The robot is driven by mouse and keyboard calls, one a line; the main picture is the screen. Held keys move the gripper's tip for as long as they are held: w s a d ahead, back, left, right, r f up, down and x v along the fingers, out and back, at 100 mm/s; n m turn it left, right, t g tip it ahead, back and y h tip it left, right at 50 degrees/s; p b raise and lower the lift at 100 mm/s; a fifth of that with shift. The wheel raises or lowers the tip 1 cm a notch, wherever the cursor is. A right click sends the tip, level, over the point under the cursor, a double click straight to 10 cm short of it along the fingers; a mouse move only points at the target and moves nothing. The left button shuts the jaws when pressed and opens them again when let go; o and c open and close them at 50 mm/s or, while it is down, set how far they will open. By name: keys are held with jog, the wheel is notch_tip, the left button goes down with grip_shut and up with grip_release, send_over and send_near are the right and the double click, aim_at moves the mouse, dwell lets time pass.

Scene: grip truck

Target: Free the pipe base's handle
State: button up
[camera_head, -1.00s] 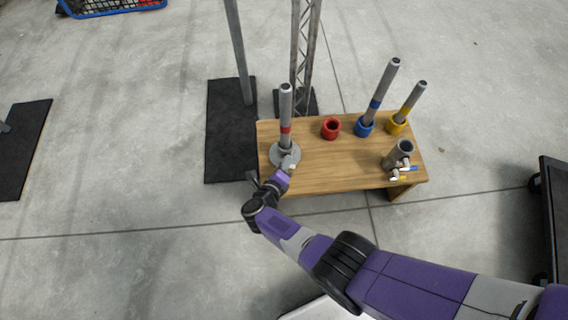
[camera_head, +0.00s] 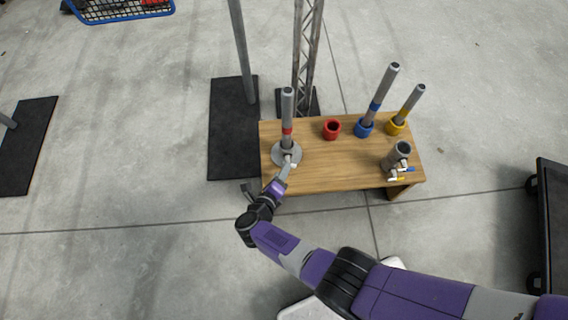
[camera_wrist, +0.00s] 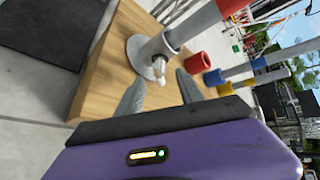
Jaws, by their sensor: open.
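The pipe base, a round grey disc (camera_head: 277,155), sits at the left end of the wooden table. A grey pipe with a red band (camera_head: 287,105) stands upright in it. In the wrist view the disc (camera_wrist: 136,56) lies ahead of my fingers. Its small pale handle (camera_wrist: 159,70) points toward the gap between them. My gripper (camera_wrist: 159,88) is open, one finger on either side of the handle's line, with nothing clamped. In the head view my gripper (camera_head: 287,172) is at the table's front edge, just in front of the disc; the handle is hard to make out there.
The wooden table (camera_head: 325,170) also bears an empty red ring (camera_head: 331,129), a blue holder (camera_head: 364,128) and a yellow holder (camera_head: 395,127) with leaning pipes, and a grey cylinder with valves (camera_head: 390,162). A metal post (camera_head: 241,50) and truss (camera_head: 307,50) stand behind.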

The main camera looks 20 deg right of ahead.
jog(key=shift+v, duration=0.9)
jog(key=shift+o, duration=0.3)
